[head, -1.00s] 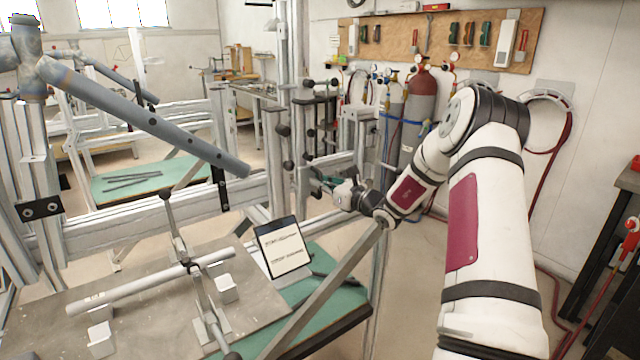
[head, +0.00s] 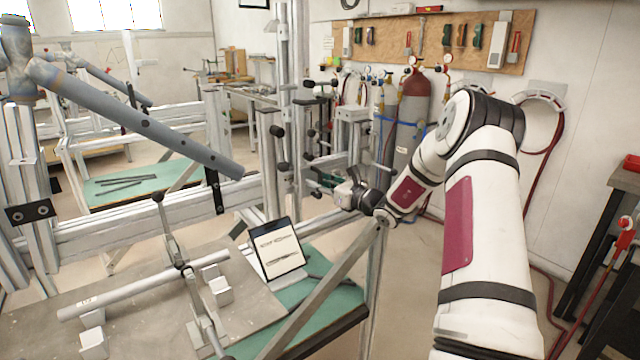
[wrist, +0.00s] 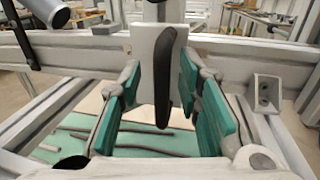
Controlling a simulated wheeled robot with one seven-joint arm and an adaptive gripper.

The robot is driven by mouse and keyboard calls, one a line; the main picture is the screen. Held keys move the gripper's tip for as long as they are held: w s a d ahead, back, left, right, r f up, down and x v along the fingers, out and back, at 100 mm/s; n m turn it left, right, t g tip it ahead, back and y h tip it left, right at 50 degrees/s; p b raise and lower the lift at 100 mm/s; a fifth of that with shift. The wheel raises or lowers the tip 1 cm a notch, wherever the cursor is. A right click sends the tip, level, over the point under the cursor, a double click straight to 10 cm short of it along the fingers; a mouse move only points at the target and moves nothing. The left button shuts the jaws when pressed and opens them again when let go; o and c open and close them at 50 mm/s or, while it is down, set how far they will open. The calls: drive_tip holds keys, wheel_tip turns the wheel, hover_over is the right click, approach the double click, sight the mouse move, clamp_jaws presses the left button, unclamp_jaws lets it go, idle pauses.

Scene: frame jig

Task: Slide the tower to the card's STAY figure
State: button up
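My gripper (head: 328,181) is at the aluminium frame jig, by its uprights. In the wrist view its two teal finger pads (wrist: 162,95) stand apart. A black handle (wrist: 164,78) on a grey upright block (wrist: 145,62), which looks like part of the tower, shows between the pads. A gap shows beside the handle; whether either pad touches it I cannot tell. In the head view an upright with black knobs (head: 269,165) stands left of my gripper; my arm and other posts partly hide this area. The white card (head: 276,248) stands tilted on the bench; its writing is too small to read.
A horizontal rail (head: 140,222) and a slanting brace (head: 325,290) bound the work area. A grey bench plate (head: 150,325) holds a clamped tube (head: 130,292) and blocks. A thick tube (head: 150,125) slants above. Gas cylinders (head: 412,120) stand behind.

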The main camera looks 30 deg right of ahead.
drive_tip(key=v, duration=1.2)
idle(0.3)
